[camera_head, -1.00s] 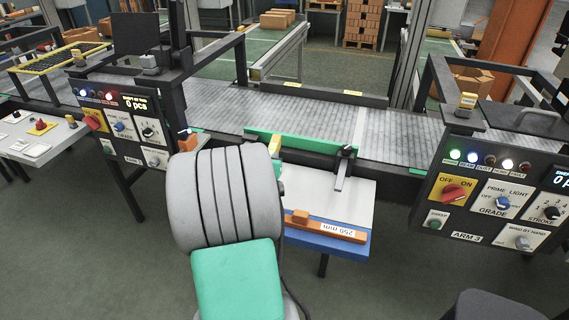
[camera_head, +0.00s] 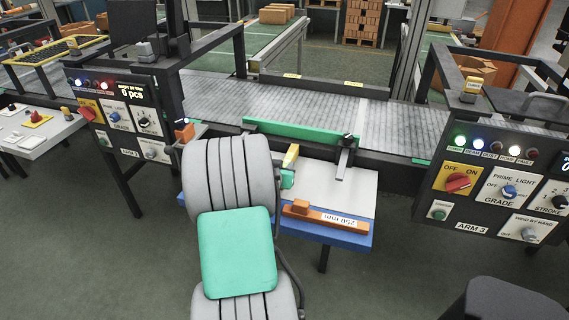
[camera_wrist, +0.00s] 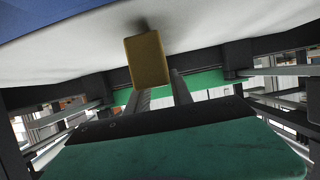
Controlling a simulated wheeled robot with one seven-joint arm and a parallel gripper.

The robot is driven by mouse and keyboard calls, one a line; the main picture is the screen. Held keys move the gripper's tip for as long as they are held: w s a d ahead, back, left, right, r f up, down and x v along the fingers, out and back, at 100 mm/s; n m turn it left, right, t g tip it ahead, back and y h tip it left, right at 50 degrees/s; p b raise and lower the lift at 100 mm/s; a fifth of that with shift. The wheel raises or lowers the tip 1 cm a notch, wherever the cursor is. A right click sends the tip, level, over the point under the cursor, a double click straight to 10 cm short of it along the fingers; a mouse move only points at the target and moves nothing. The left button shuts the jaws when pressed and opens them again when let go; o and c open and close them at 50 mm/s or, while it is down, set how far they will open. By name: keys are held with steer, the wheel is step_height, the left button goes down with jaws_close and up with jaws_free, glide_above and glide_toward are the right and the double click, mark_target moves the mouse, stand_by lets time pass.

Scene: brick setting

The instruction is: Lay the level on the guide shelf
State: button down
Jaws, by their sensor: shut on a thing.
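A small yellow block (camera_head: 291,156), which looks like the level, is at the end of my arm above the white worktable (camera_head: 355,188). My gripper (camera_wrist: 160,90) is shut on the yellow block, which also shows in the wrist view (camera_wrist: 147,58). In the head view my arm hides most of the gripper. A long green guide bar (camera_head: 300,138) runs along the near edge of the conveyor, just behind the block. I cannot tell which surface is the guide shelf. The block looks held clear of the bar.
An orange gauge marked 250 mm (camera_head: 325,216) lies along the table's blue front edge. A dark clamp post (camera_head: 345,157) stands by the right end of the green bar. Control panels (camera_head: 495,190) flank the table. My arm covers its left part.

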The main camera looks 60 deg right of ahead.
steer(key=shift+f+b, duration=0.5)
steer(key=shift+b, duration=0.05)
steer(key=c, duration=1.1)
jaws_free()
steer(key=shift+o, duration=0.2)
steer(key=v, duration=0.8)
